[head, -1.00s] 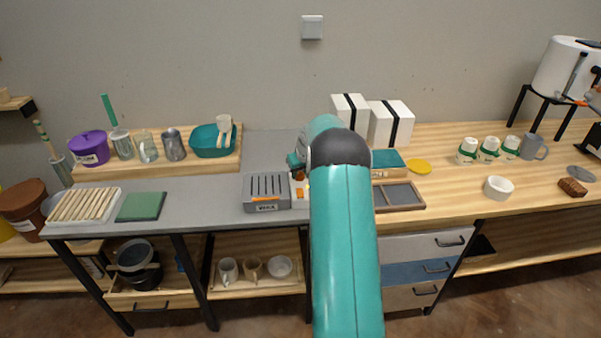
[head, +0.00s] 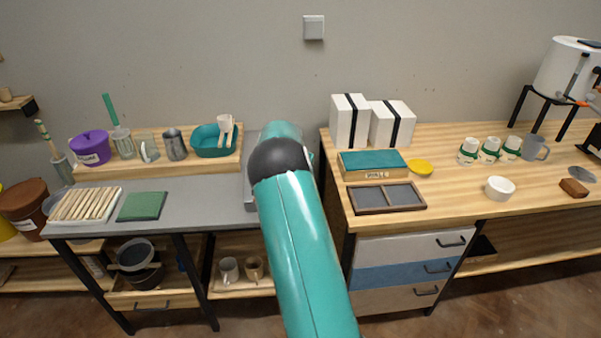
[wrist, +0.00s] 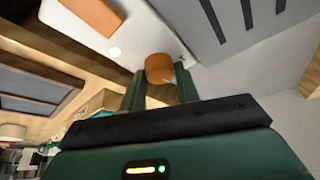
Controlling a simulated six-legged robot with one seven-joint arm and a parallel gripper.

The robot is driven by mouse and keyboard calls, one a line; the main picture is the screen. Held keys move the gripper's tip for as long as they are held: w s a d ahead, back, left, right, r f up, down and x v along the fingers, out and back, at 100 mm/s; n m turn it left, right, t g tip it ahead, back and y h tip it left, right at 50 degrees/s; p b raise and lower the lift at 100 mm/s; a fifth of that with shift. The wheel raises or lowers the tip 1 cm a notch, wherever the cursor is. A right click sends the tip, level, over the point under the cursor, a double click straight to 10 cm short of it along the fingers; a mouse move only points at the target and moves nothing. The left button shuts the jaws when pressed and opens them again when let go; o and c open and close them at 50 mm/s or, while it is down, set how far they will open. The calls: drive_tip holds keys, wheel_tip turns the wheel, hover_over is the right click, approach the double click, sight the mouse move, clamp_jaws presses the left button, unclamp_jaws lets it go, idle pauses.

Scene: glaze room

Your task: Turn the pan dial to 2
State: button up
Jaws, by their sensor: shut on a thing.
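The dial is an orange knob (wrist: 159,66) on the pale face of a grey slotted unit (wrist: 190,22). In the wrist view my gripper (wrist: 161,78) has its two green fingers on either side of the knob, shut on it. No numbers or pointer are readable, so the dial's setting cannot be told. In the head view my arm hides the knob, my gripper and most of the unit; only the unit's left edge (head: 250,192) shows on the grey counter.
An orange strip (wrist: 95,13) and a small round light (wrist: 115,52) are on the same face. Right of my arm are a dark divided tray (head: 387,197), a teal-topped box (head: 372,164) and two white boxes. A green mat (head: 142,206) lies left, with bare counter (head: 200,195) beside it.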

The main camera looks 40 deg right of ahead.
drive_tip(key=shift+m+g, duration=0.4)
drive_tip(key=shift+m, duration=0.5)
drive_tip(key=o, duration=0.7)
drive_tip(key=v, duration=1.3)
drive_tip(key=shift+a+r, duration=0.3)
drive_tip(key=shift+a, duration=0.05)
